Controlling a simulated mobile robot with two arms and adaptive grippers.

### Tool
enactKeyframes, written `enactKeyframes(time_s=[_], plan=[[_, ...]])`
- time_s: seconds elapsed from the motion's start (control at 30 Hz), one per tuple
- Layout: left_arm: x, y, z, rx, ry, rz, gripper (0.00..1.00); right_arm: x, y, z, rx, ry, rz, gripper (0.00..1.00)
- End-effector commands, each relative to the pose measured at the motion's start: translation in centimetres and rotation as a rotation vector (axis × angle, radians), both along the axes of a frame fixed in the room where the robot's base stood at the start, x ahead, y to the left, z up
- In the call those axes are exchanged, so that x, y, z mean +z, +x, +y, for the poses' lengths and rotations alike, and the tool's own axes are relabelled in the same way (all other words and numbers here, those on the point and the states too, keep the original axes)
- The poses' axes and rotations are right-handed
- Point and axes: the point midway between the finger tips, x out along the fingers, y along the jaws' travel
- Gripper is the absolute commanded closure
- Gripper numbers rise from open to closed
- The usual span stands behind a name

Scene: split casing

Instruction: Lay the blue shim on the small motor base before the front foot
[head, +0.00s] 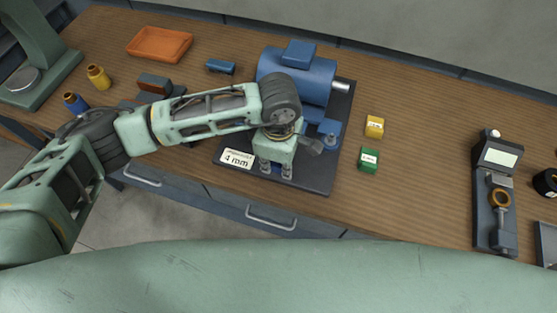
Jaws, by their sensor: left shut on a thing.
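The blue motor (306,75) stands on the dark motor base (318,178), with a blue foot (329,128) showing at its front right. A white card marked 4 mm (237,159) lies at the base's front left corner. My left gripper (276,172) reaches in from the left and points down over the front part of the base. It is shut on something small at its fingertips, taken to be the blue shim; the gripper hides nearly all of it. The gripper and wrist also hide the motor's front left side. My right gripper is not in view.
A yellow block (374,127) and a green block (369,160), both labelled, lie right of the base. A gauge stand (495,195) is at the right. An orange tray (159,43) and two small bottles are at the left. The wood right of the blocks is clear.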

Motion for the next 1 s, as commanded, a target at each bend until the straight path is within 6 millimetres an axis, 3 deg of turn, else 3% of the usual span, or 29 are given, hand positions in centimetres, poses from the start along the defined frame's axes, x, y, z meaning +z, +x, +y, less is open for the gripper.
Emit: enactKeyframes(time_s=[1.0], plan=[[0.00,0.04,0.03,0.000,0.001,-0.001,1.00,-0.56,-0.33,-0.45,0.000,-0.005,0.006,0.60]])
